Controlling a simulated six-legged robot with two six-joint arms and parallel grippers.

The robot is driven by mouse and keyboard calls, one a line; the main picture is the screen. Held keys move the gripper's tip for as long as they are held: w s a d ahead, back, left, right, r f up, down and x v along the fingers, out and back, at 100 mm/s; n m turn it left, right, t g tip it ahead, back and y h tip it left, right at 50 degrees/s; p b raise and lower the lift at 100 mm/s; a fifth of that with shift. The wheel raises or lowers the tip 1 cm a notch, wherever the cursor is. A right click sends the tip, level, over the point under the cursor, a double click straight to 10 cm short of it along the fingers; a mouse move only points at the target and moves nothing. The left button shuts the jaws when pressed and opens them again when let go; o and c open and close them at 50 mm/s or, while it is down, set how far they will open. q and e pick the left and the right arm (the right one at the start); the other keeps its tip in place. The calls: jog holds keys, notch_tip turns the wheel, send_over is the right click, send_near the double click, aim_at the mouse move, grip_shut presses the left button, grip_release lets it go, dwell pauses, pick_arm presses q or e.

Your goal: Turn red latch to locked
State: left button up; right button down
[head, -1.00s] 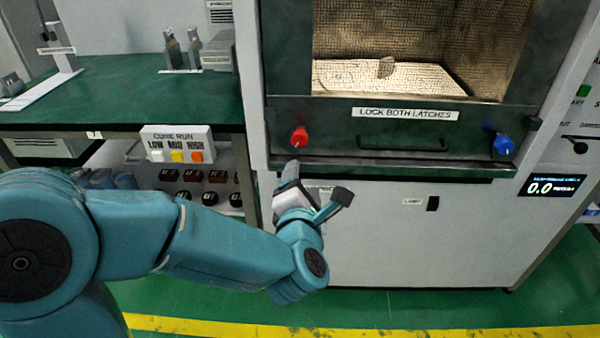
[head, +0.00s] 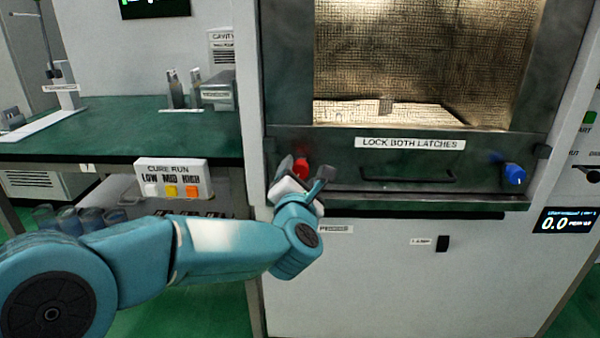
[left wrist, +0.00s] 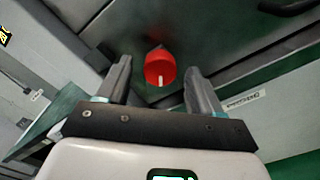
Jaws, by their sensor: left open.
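The red latch (head: 301,169) is a round knob at the lower left of the microwave door front, partly hidden behind my left gripper in the head view. In the left wrist view the red latch (left wrist: 160,67) shows a white mark at its lower edge and lies between and beyond the fingertips. My left gripper (head: 305,172) is open and faces the knob; in the left wrist view its two fingers (left wrist: 161,78) stand apart, one on each side of the knob. I cannot tell whether either finger touches it. My right gripper is not in view.
A blue latch (head: 514,174) sits at the door's lower right. A dark handle (head: 407,176) lies between the latches, under a "LOCK BOTH LATCHES" label (head: 410,144). Left are a cure-run button box (head: 174,180) and a green bench (head: 110,130). A display (head: 566,221) reads 0.0.

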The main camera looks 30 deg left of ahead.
pick_arm(q)
jog(key=shift+x, duration=1.4)
jog(key=c, duration=1)
jog(key=shift+m, duration=0.3)
jog(key=m, duration=0.3)
jog(key=shift+m, duration=0.3)
jog(key=m+p, duration=0.1)
jog(key=m, duration=0.3)
jog(key=shift+m, duration=0.3)
jog(key=shift+c, duration=0.2)
jog(key=m+p, duration=0.2)
jog(key=m, duration=0.2)
jog(key=shift+r, duration=0.1)
jog(key=shift+o, duration=0.3)
jog(key=m+p, duration=0.2)
jog(key=m, duration=0.3)
